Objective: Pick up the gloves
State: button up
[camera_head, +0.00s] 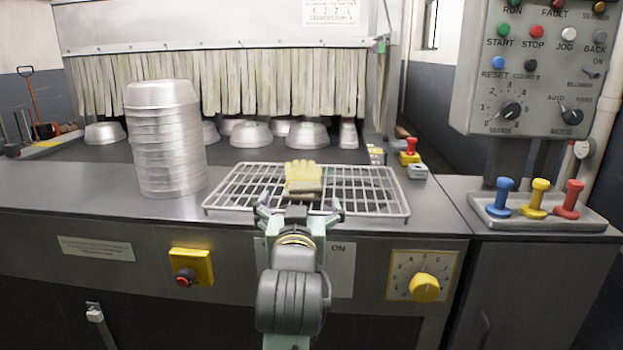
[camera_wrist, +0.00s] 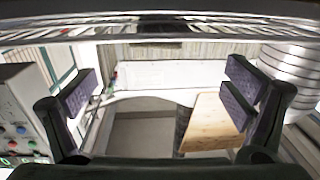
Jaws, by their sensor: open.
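The gloves (camera_head: 303,177) are yellow with a darker cuff and lie on a wire rack (camera_head: 230,208) on the metal counter, fingers pointing away from me. My gripper (camera_head: 300,209) is in front of the rack's near edge, just below the gloves in the picture. Its two fingers are spread apart with nothing between them. In the wrist view my gripper (camera_wrist: 160,95) also shows its dark finger pads wide apart. I cannot make out the gloves clearly in the wrist view.
A tall stack of metal pans (camera_head: 165,140) stands left of the rack. Several pans (camera_head: 307,134) sit behind, below the strip curtain (camera_head: 220,82). A control box (camera_head: 535,70) hangs at right above a tray (camera_head: 540,222) with blue, yellow and red knobbed pieces.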

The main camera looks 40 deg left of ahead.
aim_at(302, 183)
jog(key=p+x, duration=0.1)
jog(key=x, duration=0.4)
jog(key=p+x, duration=0.1)
jog(key=x, duration=0.4)
jog(key=shift+w+f, duration=0.1)
jog(key=shift+f, duration=0.1)
jog(key=shift+c, duration=0.4)
jog(key=c, duration=1.2)
